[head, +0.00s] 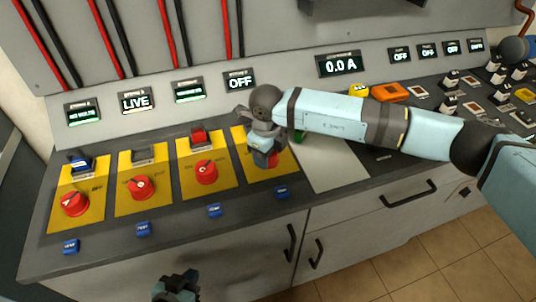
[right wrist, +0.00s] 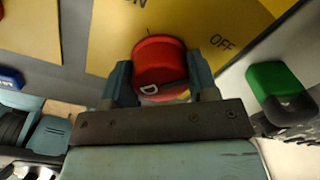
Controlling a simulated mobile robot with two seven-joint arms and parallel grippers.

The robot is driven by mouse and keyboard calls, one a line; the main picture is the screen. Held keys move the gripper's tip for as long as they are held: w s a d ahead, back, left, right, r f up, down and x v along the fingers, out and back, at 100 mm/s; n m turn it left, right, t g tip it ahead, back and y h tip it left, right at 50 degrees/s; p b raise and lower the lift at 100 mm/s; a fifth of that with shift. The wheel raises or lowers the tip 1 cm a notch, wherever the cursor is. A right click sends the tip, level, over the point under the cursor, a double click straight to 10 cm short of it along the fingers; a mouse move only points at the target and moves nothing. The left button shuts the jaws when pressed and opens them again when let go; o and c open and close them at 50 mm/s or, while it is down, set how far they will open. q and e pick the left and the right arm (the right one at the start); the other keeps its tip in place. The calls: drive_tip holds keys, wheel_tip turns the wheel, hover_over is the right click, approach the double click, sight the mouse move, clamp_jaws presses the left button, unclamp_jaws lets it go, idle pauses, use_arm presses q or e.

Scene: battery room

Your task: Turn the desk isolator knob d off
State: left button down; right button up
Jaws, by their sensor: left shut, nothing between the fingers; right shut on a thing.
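The red isolator knob on the rightmost yellow plate, knob d by its place in the row (head: 272,161), is mostly hidden by my right gripper (head: 264,156) in the head view. In the right wrist view the knob (right wrist: 160,68) sits between the two teal fingers of my right gripper (right wrist: 160,85), which is shut on it. The yellow plate (right wrist: 108,38) shows the letters OFF to the right of the knob and a partly cut-off ON above. The display (head: 239,79) above this plate reads OFF. My left gripper (head: 176,286) is shut and empty, low in front of the desk.
Three other red knobs (head: 75,203), (head: 140,187), (head: 206,171) stand on yellow plates to the left. Blue tags (head: 143,229) line the desk's front edge. An orange box (head: 390,92) lies beyond my right arm.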

drive_tip(key=shift+m, duration=0.5)
drive_tip(key=o, duration=0.9)
drive_tip(key=shift+r, duration=0.35)
drive_tip(key=r, duration=1.3)
drive_tip(key=shift+s+a+r, duration=0.1)
drive_tip(key=shift+s, duration=0.1)
